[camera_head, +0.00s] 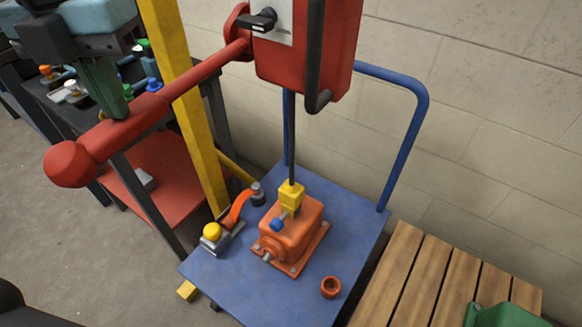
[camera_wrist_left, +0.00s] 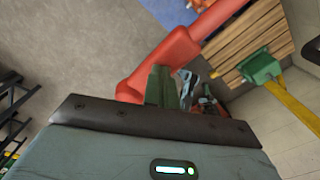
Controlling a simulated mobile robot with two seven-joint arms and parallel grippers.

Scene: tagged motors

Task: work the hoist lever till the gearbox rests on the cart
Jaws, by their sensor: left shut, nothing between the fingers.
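The red hoist lever (camera_head: 185,85) slants down to the left from the red hoist box (camera_head: 310,45) and ends in a round knob. My left gripper (camera_head: 114,114) is shut and empty, its green fingertips against or just above the lever near the knob. In the left wrist view the fingers (camera_wrist_left: 162,85) overlap the red lever (camera_wrist_left: 165,52); contact is unclear. The orange gearbox (camera_head: 290,228) is upright over the blue cart (camera_head: 240,295), under a yellow hook block (camera_head: 291,195) on a dark line. Any gap beneath its base is hard to tell. My right gripper is out of view.
A yellow post (camera_head: 190,110) stands behind the lever. The cart also carries an orange strap with a ratchet (camera_head: 222,240) and an orange ring (camera_head: 331,287). A slatted wooden pallet (camera_head: 400,270) is at right. A cluttered dark bench (camera_head: 60,110) is at left.

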